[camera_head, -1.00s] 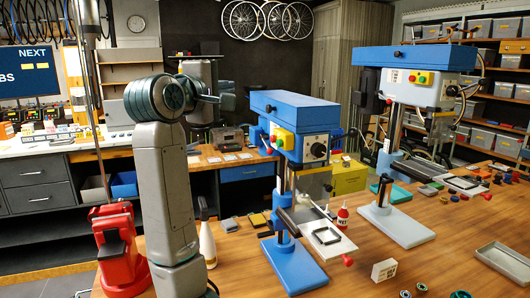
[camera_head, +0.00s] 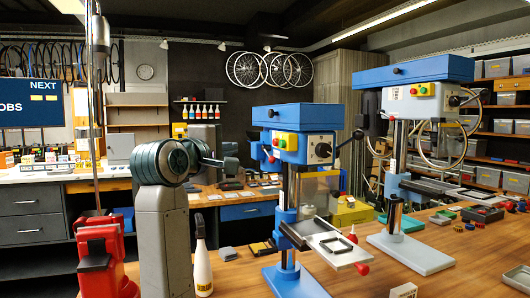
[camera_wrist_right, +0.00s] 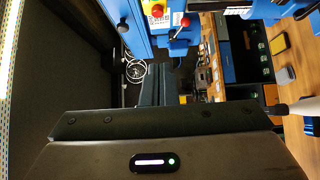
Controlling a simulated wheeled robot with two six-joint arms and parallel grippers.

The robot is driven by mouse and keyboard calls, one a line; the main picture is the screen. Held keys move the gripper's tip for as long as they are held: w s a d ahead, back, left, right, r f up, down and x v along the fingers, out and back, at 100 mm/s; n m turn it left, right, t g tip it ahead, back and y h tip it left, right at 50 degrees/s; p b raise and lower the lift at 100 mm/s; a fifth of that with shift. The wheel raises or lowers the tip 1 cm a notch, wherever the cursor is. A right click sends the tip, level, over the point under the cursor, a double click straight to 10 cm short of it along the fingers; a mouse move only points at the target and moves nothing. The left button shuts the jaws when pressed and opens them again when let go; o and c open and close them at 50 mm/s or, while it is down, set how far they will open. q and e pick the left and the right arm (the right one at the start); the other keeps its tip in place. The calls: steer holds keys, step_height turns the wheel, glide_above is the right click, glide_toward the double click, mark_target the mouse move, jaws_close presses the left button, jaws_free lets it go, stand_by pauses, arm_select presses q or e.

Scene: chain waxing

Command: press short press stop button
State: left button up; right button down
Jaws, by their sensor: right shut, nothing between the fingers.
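The nearer blue press (camera_head: 298,117) stands on the wooden bench. A yellow panel on its front carries a green button (camera_head: 292,141) and a red button (camera_head: 281,142), and a black knob sits to their right. In the right wrist view, the yellow panel with its red button (camera_wrist_right: 157,11) shows sideways at the top edge. My right gripper (camera_head: 228,162) is left of the press, apart from the panel. It is shut and empty, and in the wrist view its dark fingers (camera_wrist_right: 158,75) point toward the top. My left gripper is out of view.
A second blue-topped press (camera_head: 425,72) with its own red and green buttons stands behind at right. A white bottle (camera_head: 203,268) is beside my right arm. A red fixture (camera_head: 104,258) stands at far left.

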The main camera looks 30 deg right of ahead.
mark_target(276, 142)
steer(key=s+d+p+x, duration=0.1)
steer(key=p+x, duration=0.5)
steer(key=x, duration=0.7)
steer(key=shift+s+d, duration=0.15)
steer(key=shift+s, duration=0.55)
